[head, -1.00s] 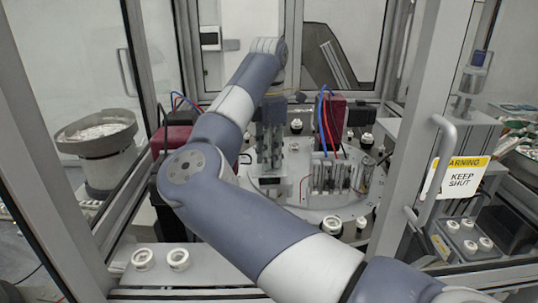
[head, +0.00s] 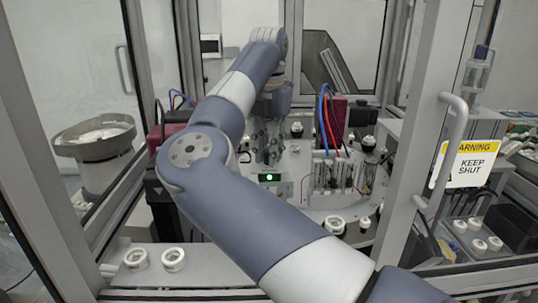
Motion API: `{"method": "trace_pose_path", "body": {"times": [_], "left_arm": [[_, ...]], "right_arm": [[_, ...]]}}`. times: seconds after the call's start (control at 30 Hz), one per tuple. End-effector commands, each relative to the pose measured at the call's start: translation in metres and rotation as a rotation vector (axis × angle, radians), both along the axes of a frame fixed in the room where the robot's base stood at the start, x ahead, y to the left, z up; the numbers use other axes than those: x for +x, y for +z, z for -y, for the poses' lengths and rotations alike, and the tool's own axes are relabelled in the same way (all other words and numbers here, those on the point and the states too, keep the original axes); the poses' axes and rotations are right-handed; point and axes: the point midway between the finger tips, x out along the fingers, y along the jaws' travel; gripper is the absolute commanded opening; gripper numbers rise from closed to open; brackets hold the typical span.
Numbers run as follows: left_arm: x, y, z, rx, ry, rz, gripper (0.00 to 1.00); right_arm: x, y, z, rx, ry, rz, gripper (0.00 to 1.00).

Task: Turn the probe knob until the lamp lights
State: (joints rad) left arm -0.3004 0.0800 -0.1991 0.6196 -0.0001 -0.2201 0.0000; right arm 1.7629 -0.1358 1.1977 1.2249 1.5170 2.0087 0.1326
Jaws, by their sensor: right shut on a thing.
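The lamp (head: 269,177) glows green on the front of a small dark panel near the middle of the head view. My right gripper (head: 268,150) points down just above and behind it, with its grey fingers close together. It is shut on the probe knob, which is mostly hidden by the fingers. My right arm comes in from the lower right and covers much of the middle of the cell. My left gripper is not in view.
A round plate (head: 318,203) carries clear tubes and white rings beside the gripper. A red block (head: 331,120) with blue and red hoses stands behind. A bowl feeder (head: 95,137) is at left. The door with a warning sign (head: 468,163) stands at right.

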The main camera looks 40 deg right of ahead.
Motion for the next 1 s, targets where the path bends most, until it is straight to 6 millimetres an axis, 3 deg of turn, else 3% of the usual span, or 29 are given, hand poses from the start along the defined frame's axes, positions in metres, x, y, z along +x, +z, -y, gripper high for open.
{"method": "trace_pose_path", "body": {"times": [0.67, 0.7, 0.77, 1.0], "left_arm": [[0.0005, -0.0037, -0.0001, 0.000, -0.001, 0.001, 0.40], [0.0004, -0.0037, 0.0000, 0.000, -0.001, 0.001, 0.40], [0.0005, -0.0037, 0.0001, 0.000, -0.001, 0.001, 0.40], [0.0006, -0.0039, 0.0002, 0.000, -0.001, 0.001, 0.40]], "right_arm": [[0.0003, 0.0025, 0.0007, -0.004, 0.069, 0.004, 0.00], [0.0003, 0.0025, 0.0007, -0.004, 0.069, 0.004, 0.26], [0.0003, 0.0023, 0.0006, -0.004, 0.069, 0.004, 0.40], [0.0001, 0.0011, 0.0003, -0.002, 0.069, 0.002, 0.41]]}}
